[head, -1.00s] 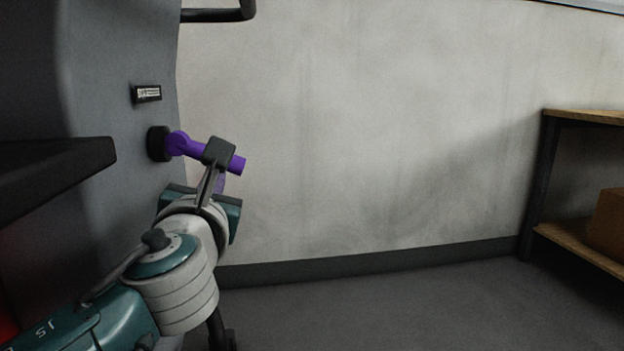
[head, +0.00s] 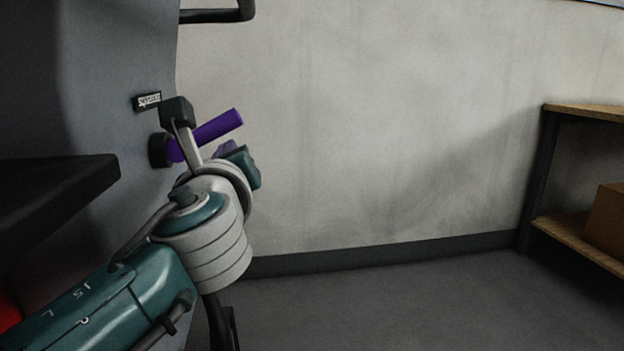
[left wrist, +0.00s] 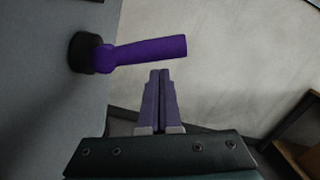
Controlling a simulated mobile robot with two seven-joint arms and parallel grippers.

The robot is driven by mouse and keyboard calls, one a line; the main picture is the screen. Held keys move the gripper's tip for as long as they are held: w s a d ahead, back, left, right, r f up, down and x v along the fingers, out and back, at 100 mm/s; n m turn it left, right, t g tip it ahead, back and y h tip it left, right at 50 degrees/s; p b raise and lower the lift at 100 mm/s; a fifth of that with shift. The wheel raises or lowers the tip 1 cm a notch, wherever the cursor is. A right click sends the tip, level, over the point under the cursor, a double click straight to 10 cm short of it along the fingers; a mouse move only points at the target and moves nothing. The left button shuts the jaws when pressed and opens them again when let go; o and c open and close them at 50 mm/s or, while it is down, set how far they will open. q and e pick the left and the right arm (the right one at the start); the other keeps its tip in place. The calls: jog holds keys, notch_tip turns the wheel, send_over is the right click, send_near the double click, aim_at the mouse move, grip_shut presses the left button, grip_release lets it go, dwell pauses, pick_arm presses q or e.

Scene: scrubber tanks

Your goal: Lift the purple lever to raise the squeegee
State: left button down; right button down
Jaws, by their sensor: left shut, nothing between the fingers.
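The purple lever (head: 218,126) sticks out from a round black hub (head: 158,151) on the grey machine side and tilts up to the right. In the left wrist view the lever (left wrist: 150,50) runs across just beyond the fingertips. My left gripper (head: 226,149) is in front of the machine, partly hidden behind its own wrist, just below the lever in the picture. Its fingers (left wrist: 159,74) are shut and empty. The squeegee and my right gripper are not in view.
A small label plate (head: 148,101) sits above the hub. A black ledge (head: 60,190) juts out at left, and a black handle (head: 222,15) at the top. A shelf (head: 580,112) with a cardboard box (head: 607,222) stands at right. The floor between is clear.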

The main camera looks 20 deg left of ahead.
pick_arm(q)
jog(key=shift+r+n, duration=0.35)
jog(key=shift+n, duration=0.25)
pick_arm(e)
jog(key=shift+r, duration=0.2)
